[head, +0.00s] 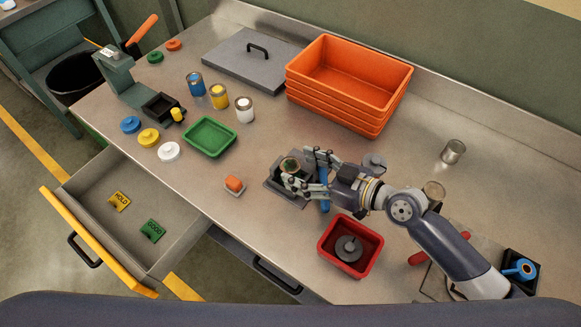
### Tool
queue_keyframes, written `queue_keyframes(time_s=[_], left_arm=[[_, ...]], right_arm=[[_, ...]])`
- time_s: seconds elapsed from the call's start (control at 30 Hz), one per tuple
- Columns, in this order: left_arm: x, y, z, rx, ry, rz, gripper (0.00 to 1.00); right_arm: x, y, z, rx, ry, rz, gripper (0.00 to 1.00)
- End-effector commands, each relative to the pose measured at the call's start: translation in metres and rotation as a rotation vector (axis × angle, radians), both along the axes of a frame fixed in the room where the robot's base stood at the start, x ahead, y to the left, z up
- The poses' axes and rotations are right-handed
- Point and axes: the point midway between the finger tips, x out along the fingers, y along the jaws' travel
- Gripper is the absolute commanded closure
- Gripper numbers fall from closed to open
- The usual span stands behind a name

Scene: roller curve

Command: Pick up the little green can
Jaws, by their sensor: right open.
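A small can (290,164) with a green top and a brownish rim stands at the dark grey holder (272,191) in the middle of the bench. My right gripper (300,170) comes in from the right with its fingers open. One finger is on the far side of the can and one is on the near side. The near finger covers part of the can and holder, so I cannot tell whether either finger touches the can. My left gripper is not in view.
A blue-handled tool (324,190) lies under my right gripper. A red tray (351,246) with a grey part is in front. An open drawer (136,208) juts out left.

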Motion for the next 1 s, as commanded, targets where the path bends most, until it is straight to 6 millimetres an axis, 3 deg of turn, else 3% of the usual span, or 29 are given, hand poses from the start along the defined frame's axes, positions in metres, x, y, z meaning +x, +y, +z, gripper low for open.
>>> queue_keyframes(time_s=[0.1, 0.23, 0.57, 0.8, 1.0], left_arm=[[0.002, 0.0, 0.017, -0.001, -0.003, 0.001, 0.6], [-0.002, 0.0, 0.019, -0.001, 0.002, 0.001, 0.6], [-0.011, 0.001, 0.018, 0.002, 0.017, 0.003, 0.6], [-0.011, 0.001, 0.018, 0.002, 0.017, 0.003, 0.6], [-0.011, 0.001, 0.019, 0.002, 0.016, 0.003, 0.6]], right_arm=[[0.008, 0.016, 0.002, 0.003, 0.002, 0.0, 0.37], [0.017, 0.027, -0.005, 0.002, 0.0, 0.0, 0.37], [0.019, 0.031, -0.01, -0.001, -0.001, 0.0, 0.37], [0.019, 0.031, -0.01, 0.0, 0.0, 0.0, 0.89], [0.019, 0.031, -0.009, 0.0, -0.001, 0.0, 0.89]])
